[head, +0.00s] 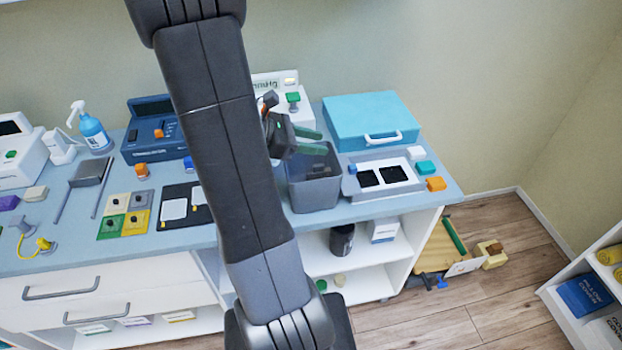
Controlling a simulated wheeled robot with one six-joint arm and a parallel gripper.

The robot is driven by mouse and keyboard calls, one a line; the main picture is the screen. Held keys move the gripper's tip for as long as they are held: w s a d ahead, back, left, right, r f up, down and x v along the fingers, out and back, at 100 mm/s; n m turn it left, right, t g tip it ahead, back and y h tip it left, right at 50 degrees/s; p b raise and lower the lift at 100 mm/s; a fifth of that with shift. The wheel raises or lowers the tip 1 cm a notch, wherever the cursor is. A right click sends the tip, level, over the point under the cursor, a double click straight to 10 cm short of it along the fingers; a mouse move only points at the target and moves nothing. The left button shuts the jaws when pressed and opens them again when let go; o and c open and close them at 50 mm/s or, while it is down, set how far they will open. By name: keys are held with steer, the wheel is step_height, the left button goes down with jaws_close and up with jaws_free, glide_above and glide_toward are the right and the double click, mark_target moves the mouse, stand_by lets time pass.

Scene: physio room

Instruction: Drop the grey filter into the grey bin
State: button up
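The grey bin (314,190) is an open-topped, dark translucent box standing upright on the blue counter, right of my arm. My gripper (319,142) is at the bin's back rim, partly above its opening. Its two green fingers are spread apart, with nothing visible between them. I cannot make out the grey filter: the bin's inside is too dark to tell what lies in it, and my arm hides part of the counter.
A white device (294,108) stands behind my gripper.

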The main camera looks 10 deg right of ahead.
steer(key=v, duration=1.3)
steer(key=shift+a+r+b, duration=0.2)
steer(key=shift+a+b, duration=0.15)
steer(key=shift+b, duration=0.1)
steer(key=shift+d, duration=0.1)
steer(key=x, duration=0.4)
steer(key=p+x, duration=0.1)
steer(key=x, duration=0.4)
steer(key=p+x, duration=0.1)
steer(key=x, duration=0.3)
steer(key=shift+d+r, duration=0.3)
steer(key=shift+d, duration=0.05)
steer(key=shift+a+r+p, duration=0.1)
steer(key=shift+r+p, duration=0.7)
steer(key=shift+r, duration=0.2)
steer(key=shift+f, duration=0.15)
